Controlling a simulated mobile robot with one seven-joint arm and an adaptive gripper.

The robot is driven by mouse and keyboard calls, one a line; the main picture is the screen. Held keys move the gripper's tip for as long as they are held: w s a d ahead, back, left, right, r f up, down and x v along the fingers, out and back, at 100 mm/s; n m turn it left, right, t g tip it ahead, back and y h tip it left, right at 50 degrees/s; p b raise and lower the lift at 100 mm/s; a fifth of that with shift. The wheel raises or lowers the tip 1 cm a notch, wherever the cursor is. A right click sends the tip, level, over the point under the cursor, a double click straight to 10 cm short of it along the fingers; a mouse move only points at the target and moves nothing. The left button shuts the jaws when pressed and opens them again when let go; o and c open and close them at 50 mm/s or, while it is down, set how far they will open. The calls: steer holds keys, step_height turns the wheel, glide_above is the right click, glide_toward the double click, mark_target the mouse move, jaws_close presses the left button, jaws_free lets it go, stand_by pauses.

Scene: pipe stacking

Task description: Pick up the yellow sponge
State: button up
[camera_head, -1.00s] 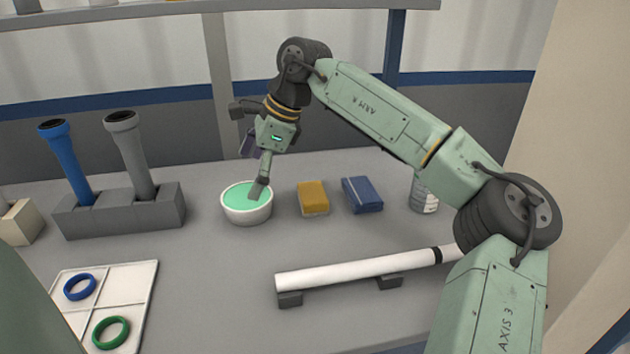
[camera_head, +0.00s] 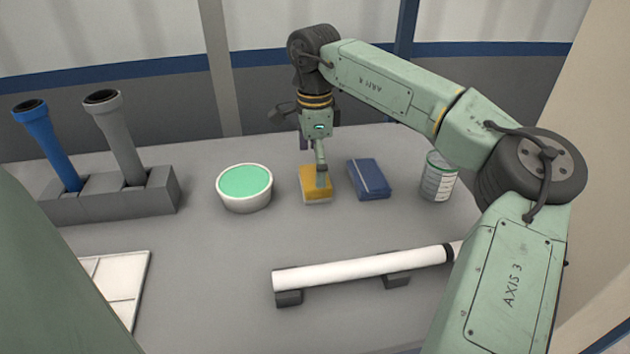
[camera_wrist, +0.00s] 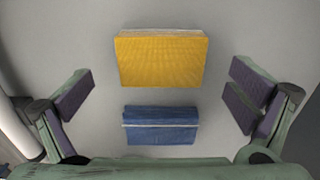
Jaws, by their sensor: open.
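The yellow sponge (camera_head: 315,190) lies flat on the grey table, between a bowl and a blue sponge. It also shows in the wrist view (camera_wrist: 160,60), at the top middle, between the lines of the two fingers and beyond their tips. My gripper (camera_head: 320,172) points down over the yellow sponge in the head view and hides part of it. In the wrist view my gripper (camera_wrist: 165,95) is spread wide and holds nothing. The blue sponge (camera_wrist: 160,128) lies nearer the palm in that view, beside the yellow one. I cannot tell the exact height of the fingertips.
The blue sponge (camera_head: 369,179) is close on the right. A white bowl (camera_head: 245,201) with green contents stands on the left. A can (camera_head: 438,180) stands further right. A white pipe (camera_head: 360,268) lies on supports in front. A grey holder (camera_head: 110,197) bears two upright pipes.

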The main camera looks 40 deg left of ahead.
step_height(320, 180, down, 4)
steer(key=shift+f+p, duration=0.15)
steer(key=shift+p, duration=0.35)
steer(key=c, duration=1.1)
